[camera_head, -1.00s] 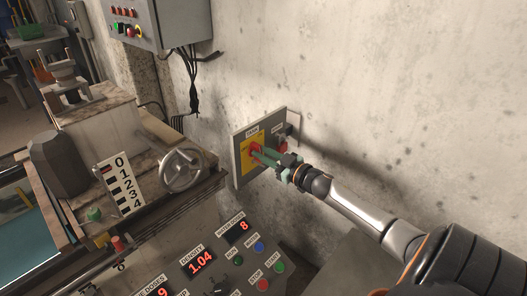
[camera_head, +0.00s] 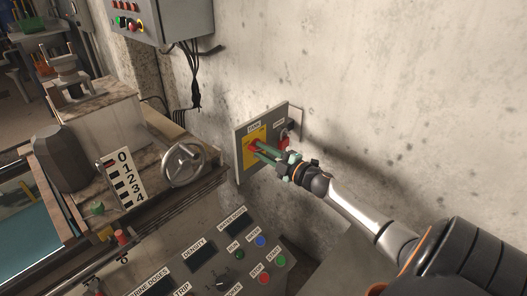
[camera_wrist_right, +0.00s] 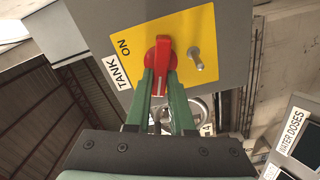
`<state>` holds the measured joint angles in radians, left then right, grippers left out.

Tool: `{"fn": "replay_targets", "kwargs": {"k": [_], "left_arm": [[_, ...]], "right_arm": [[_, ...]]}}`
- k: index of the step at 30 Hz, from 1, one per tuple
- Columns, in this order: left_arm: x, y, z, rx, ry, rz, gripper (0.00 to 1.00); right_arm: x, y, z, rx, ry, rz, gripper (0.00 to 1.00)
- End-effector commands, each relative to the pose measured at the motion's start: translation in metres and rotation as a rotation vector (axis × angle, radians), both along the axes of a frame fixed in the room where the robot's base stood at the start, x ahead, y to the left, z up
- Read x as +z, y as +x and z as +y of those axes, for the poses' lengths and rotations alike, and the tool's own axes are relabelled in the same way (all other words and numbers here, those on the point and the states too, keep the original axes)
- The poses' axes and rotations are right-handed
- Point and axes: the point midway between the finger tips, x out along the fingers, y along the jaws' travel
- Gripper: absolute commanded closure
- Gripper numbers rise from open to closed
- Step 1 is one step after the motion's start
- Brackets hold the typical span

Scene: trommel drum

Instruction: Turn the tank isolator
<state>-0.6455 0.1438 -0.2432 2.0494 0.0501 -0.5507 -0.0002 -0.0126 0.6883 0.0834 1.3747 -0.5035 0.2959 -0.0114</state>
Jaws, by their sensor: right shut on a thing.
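The tank isolator is a red handle (camera_head: 253,145) on a yellow plate (camera_head: 247,161), under a TANK label, on a grey wall panel. In the right wrist view the red handle (camera_wrist_right: 161,68) stands roughly along the picture's vertical, with the word ON at its upper left and a metal pin (camera_wrist_right: 196,59) to its right. My right gripper (camera_head: 261,151) reaches in from the right and is shut on the handle. Its green fingers (camera_wrist_right: 162,92) lie on both sides of it. My left gripper is out of view.
A second red and dark switch (camera_head: 284,133) sits close beside the gripper on the same panel. A handwheel (camera_head: 183,165) stands to the left. A console with dark displays (camera_head: 201,254) and coloured buttons is below. Bare concrete wall lies right.

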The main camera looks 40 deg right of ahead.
Motion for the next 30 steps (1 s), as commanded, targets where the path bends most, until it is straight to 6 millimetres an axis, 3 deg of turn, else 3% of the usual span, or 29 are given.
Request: {"fn": "replay_targets", "kwargs": {"k": [15,30], "left_arm": [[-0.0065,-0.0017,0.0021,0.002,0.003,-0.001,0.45],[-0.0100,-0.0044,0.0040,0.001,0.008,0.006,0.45]], "right_arm": [[-0.0049,-0.0003,0.0016,0.001,-0.335,-0.028,1.00],[-0.0050,-0.0003,0.0013,0.001,-0.397,-0.033,1.00]]}}
